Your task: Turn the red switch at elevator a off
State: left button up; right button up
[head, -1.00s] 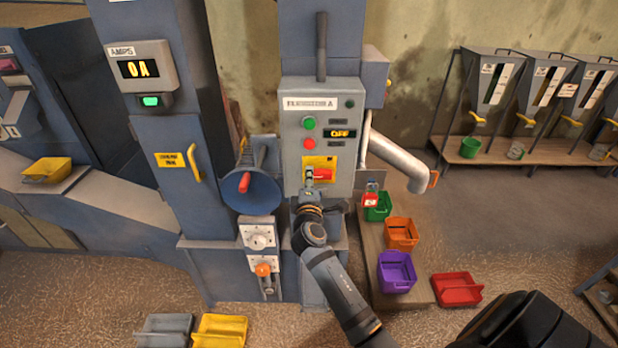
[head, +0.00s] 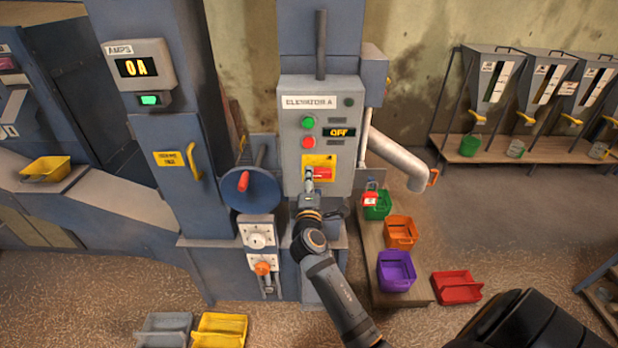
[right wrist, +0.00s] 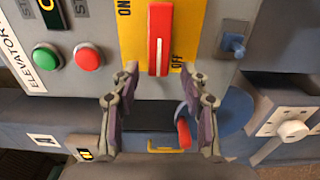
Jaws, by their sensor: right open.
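The red switch (head: 323,173) is a bar-shaped handle on a yellow plate (head: 310,160) at the bottom of the elevator A panel (head: 291,135). In the head view the handle lies sideways. The right wrist view shows the red handle (right wrist: 160,35) with ON and OFF lettering on its plate. My right gripper (head: 309,179) is at the switch in the head view, partly covering its left part. In the right wrist view the right gripper (right wrist: 160,72) is open, its fingertips on either side of the handle's near end, with gaps. My left gripper is not in view.
The panel also has a green button (head: 308,122), a red button (head: 308,142) and a display reading OFF (head: 340,132). A blue disc with a red-handled crank (head: 262,190) is left of the panel. A red padlock (head: 370,199) and bins are lower right.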

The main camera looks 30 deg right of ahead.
jog(key=v, duration=0.5)
jog(key=shift+s+r, duration=0.1)
jog(key=shift+s, duration=0.15)
